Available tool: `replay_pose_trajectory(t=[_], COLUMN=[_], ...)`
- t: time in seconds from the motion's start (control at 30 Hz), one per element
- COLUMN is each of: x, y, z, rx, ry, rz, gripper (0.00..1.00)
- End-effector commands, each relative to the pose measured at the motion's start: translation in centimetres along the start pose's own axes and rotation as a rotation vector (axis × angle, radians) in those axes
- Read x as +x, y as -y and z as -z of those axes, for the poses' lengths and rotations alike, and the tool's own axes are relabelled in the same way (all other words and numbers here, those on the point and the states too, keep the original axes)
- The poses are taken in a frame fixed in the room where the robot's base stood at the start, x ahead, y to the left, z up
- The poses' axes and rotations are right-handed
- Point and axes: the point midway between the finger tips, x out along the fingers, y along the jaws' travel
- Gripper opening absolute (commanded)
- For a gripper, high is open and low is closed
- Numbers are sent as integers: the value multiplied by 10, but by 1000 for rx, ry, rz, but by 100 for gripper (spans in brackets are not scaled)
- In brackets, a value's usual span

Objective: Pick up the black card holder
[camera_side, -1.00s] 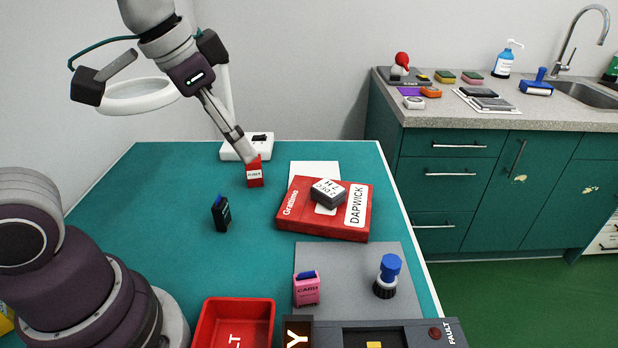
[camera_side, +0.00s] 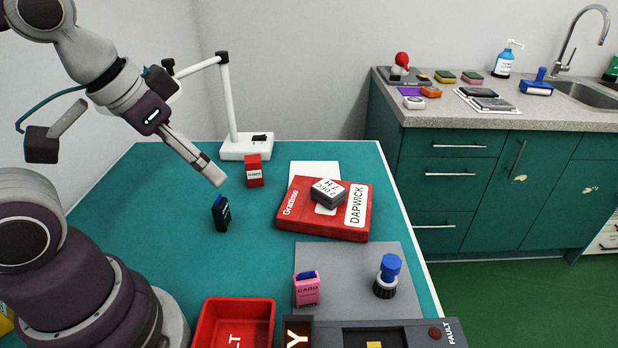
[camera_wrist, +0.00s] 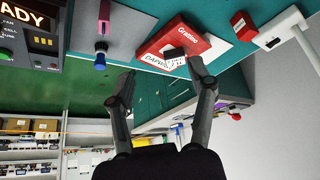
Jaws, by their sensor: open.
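The black card holder (camera_side: 221,214) stands upright on the green table, with a blue card edge showing at its top. My gripper (camera_side: 216,180) is in the air just above and slightly left of it in the side view, apart from it. In the wrist view my gripper (camera_wrist: 160,72) has its two fingers spread wide with nothing between them. I do not make out the black card holder in the wrist view. A pink card holder (camera_side: 306,290) stands on the grey mat, and a red one (camera_side: 254,172) stands near the lamp base.
A red box (camera_side: 290,222) with a white-topped block (camera_side: 328,191) lies right of the black holder. A white lamp (camera_side: 246,149) stands at the back. A blue-topped stamp (camera_side: 389,270), a red tray (camera_side: 205,330) and a dark panel (camera_side: 330,335) are at the front.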

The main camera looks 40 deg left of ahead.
Motion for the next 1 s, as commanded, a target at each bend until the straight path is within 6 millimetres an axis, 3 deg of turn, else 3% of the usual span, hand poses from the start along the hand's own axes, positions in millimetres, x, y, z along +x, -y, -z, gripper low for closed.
replay_pose_trajectory(t=[0.67, 0.77, 0.9, 1.0], x=[2, 13, 46, 75], y=[4, 18, 53, 79], z=[3, 15, 30, 30], rx=[-27, -124, -334, -474], ry=[22, 102, 253, 349], rz=[10, 44, 104, 134], gripper=[52, 52, 52, 52])
